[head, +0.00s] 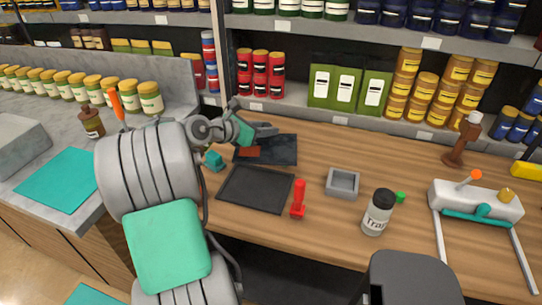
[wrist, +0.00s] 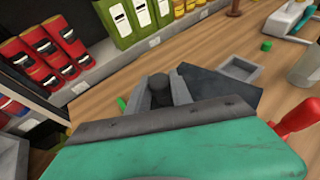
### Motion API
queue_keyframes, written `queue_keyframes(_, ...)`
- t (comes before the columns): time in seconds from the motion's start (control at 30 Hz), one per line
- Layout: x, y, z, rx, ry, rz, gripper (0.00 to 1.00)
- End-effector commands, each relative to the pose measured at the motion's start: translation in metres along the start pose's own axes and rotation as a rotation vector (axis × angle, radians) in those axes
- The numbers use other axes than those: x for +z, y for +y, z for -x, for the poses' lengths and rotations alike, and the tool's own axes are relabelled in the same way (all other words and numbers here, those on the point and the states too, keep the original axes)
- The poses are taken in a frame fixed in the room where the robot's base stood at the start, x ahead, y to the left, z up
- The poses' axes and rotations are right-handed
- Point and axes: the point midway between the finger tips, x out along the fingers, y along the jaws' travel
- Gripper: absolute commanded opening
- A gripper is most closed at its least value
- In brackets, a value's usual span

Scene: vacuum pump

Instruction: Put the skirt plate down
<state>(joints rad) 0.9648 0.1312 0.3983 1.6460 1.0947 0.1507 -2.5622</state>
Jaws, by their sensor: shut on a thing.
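My gripper (head: 268,130) is over the wooden worktop, at the far edge of a dark flat slab (head: 281,149). In the wrist view my gripper (wrist: 162,93) has its grey fingers shut on a dark, rounded piece (wrist: 159,85), which I take to be part of the skirt plate. The slab also shows beyond the fingers in the wrist view (wrist: 228,90). I cannot tell whether the held piece and the slab are joined, or how high the held piece is. The teal hand body hides the space below it in the wrist view.
A black tray (head: 255,189) lies in front of the slab. A red-handled tool (head: 298,198), a grey square tray (head: 342,184), a labelled jar (head: 378,213) and a white device (head: 475,203) stand to the right. A teal block (head: 214,161) is at left. Stocked shelves line the back.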

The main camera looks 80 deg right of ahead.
Motion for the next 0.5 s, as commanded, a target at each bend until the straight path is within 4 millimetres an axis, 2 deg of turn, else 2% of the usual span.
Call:
queue_keyframes(0.03, 0.003, -0.002, -0.006, 0.038, -0.004, 0.004, 0.00)
queue_keyframes(0.2, 0.030, -0.002, -0.005, 0.134, -0.004, 0.050, 0.00)
queue_keyframes(0.27, 0.033, 0.001, -0.006, 0.148, -0.001, 0.059, 0.00)
queue_keyframes(0.37, 0.033, 0.013, -0.018, 0.151, 0.001, 0.066, 0.00)
queue_keyframes(0.5, 0.028, 0.040, -0.049, 0.148, 0.002, 0.065, 0.00)
